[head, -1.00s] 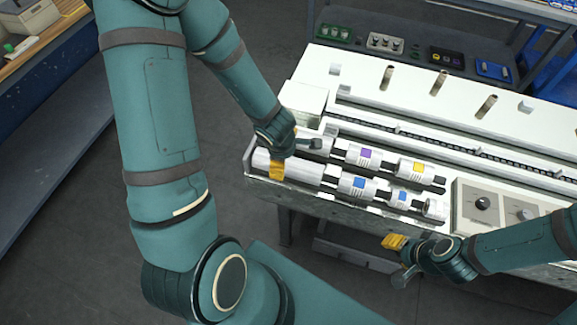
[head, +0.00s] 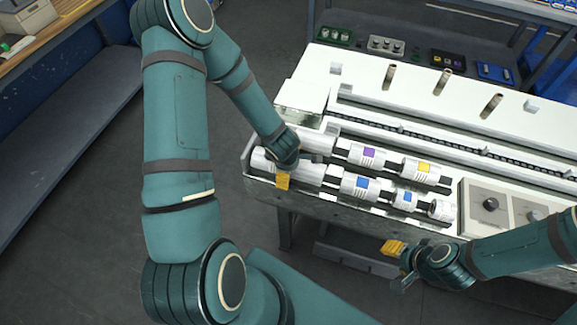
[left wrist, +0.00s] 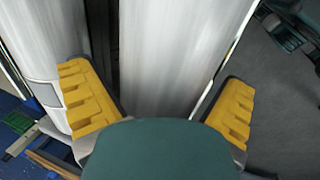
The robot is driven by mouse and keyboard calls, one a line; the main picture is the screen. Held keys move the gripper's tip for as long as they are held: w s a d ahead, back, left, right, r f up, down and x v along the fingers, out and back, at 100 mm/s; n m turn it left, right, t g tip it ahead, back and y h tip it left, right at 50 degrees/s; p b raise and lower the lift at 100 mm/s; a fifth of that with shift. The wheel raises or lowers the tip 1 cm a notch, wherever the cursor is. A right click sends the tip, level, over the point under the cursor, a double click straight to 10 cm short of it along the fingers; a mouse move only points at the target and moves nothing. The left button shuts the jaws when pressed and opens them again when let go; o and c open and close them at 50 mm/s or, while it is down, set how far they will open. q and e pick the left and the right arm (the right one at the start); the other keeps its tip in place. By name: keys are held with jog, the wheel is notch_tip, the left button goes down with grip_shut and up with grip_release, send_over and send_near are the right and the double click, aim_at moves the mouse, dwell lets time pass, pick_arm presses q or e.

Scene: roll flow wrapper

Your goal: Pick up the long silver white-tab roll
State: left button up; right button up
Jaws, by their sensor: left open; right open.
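Two long silver rolls lie at the left end of the machine, one in the front row (head: 311,174) and one in the back row (head: 318,141). My left gripper (head: 283,181) is open over the front roll. In the left wrist view its yellow fingers (left wrist: 162,108) stand either side of that front roll (left wrist: 180,55), one by the gap between the rolls. I see no tab on the front roll's visible part. The neighbouring roll (left wrist: 42,35) has a pale, dark-edged rectangle, perhaps the white tab. My right gripper (head: 395,262) is open and empty, off the machine's front edge.
Shorter rolls with blue (head: 360,185), purple (head: 368,155) and yellow (head: 417,169) tabs share the rows. A knob panel (head: 488,206) sits to their right. Upright posts (head: 445,80) stand farther back on the white machine. Open floor lies in front.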

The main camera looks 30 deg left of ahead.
pick_arm(q)
jog(key=c, duration=1.3)
